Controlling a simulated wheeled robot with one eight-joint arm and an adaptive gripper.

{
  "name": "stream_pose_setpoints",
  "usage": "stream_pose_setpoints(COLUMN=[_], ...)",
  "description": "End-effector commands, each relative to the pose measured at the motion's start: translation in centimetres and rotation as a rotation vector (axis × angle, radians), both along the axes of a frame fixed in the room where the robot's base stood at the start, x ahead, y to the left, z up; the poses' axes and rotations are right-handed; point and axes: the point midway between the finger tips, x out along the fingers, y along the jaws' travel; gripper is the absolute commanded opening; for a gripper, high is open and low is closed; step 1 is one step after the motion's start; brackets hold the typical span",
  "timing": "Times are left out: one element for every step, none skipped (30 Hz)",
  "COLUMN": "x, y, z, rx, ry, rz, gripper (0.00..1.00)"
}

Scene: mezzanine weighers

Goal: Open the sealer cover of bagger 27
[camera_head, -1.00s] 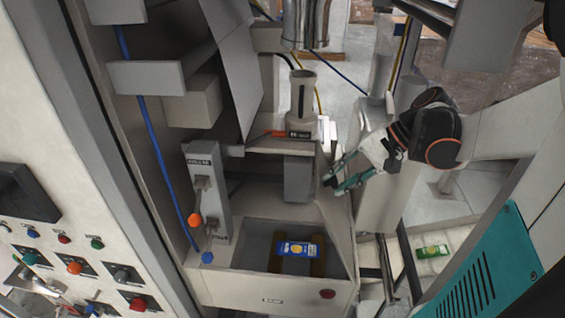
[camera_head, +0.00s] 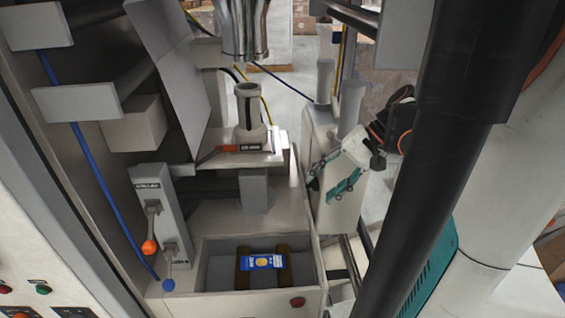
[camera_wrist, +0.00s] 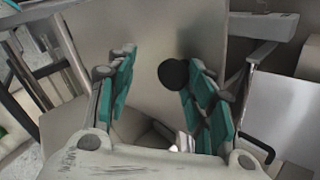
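A grey bagging machine (camera_head: 225,215) with an upright tube (camera_head: 250,108) fills the middle of the head view. Its label is too small to read, so I cannot confirm the number 27. My gripper (camera_head: 327,180) is open beside the machine's right side, its teal fingers apart. In the wrist view my gripper (camera_wrist: 160,70) faces a flat grey panel (camera_wrist: 140,35) with a round black knob (camera_wrist: 173,74). The knob appears between the fingers, close to the right one; I cannot tell whether they touch. This panel may be the sealer cover; its edges are partly hidden.
A blue packet (camera_head: 263,261) lies in the front bin (camera_head: 226,291). Grey posts (camera_head: 349,104) stand behind my gripper. A metal bar (camera_wrist: 265,52) lies right of the panel.

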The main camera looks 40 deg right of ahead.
Motion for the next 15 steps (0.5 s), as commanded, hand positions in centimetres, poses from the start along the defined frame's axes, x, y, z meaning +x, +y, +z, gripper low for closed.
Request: stream_pose_setpoints(x=[-0.23,-0.22,-0.2,-0.19,-0.17,-0.15,-0.14,-0.13,-0.12,-0.11,-0.1,-0.09,-0.08,-0.08,-0.07], y=[-0.14,-0.15,-0.16,-0.15,-0.16,-0.17,-0.17,-0.17,-0.17,-0.18,-0.17,-0.17,-0.17,-0.17,-0.18], z=[-0.64,-0.63,-0.6,-0.57,-0.55,-0.51,-0.49,-0.47,-0.44,-0.43,-0.41,-0.39,-0.38,-0.37,-0.36], rx=[-0.009,-0.009,-0.009,-0.009,-0.009,-0.009,-0.008,-0.008,-0.008,-0.008,-0.008,-0.008,-0.008,-0.008,-0.008], ry=[0.009,0.009,0.009,0.009,0.009,0.009,0.009,0.009,0.009,0.009,0.009,0.009,0.009,0.008,0.008], rz=[-0.007,-0.007,-0.007,-0.007,-0.007,-0.007,-0.007,-0.007,-0.006,-0.006,-0.006,-0.006,-0.006,-0.006,-0.006], gripper=[0.49,0.49,0.49,0.49,0.49,0.49,0.49,0.49,0.49,0.49,0.49,0.49,0.49,0.49,0.49])
